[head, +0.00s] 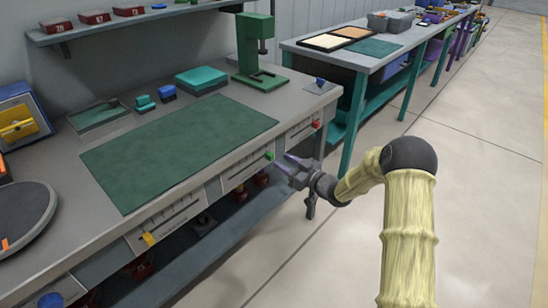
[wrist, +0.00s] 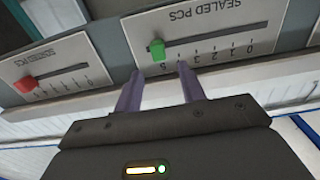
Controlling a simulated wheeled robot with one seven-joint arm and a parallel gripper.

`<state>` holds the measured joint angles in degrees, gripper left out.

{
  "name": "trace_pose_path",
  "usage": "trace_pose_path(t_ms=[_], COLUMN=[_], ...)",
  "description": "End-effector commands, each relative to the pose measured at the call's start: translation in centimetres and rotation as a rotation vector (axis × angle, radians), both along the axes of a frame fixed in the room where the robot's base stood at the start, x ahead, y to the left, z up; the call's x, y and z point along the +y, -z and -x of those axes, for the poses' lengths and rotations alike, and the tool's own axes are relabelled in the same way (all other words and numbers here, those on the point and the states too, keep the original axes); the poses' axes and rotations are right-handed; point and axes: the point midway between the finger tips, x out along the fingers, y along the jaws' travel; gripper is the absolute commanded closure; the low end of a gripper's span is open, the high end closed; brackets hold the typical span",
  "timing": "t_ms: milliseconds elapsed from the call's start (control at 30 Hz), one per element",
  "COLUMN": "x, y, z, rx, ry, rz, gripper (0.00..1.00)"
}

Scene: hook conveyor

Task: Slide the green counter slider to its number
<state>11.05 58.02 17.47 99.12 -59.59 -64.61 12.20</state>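The green slider (head: 269,156) sits on a white scale panel on the front of the workbench. In the wrist view the green slider (wrist: 158,49) stands at the left end of its dark slot, on a panel (wrist: 212,36) reading "SEALED PCS" upside down. Small digits run along the slot, with 0 at the right end; the others are hard to read. My gripper (head: 287,162) is in front of this panel. In the wrist view my gripper's (wrist: 158,68) two purple fingers are apart with nothing between them. The slider lies just beyond the fingertips, between their lines.
A red slider (head: 316,124) is on the neighbouring panel, also in the wrist view (wrist: 26,84). A yellow slider (head: 148,238) is on another panel. The bench top holds a green mat (head: 180,150) and a green press (head: 255,50). A lower shelf runs beneath. The floor in front is clear.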

Motion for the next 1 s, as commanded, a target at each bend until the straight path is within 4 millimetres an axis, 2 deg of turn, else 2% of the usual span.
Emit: trace_pose_path(t_ms=[100, 300, 667, 867, 1000], x=[1.8, 3.7, 4.1, 4.1, 4.1], y=[0.0, 0.0, 0.0, 0.0, 0.0], z=[-1.3, -2.9, -3.2, -3.2, -3.2], rx=[-0.001, -0.001, 0.001, 0.0, 0.001], ry=[-0.001, 0.0, 0.001, 0.001, 0.001], rz=[-0.001, 0.001, 0.001, 0.0, 0.001], gripper=[0.6, 0.6, 0.6, 0.99, 1.0])
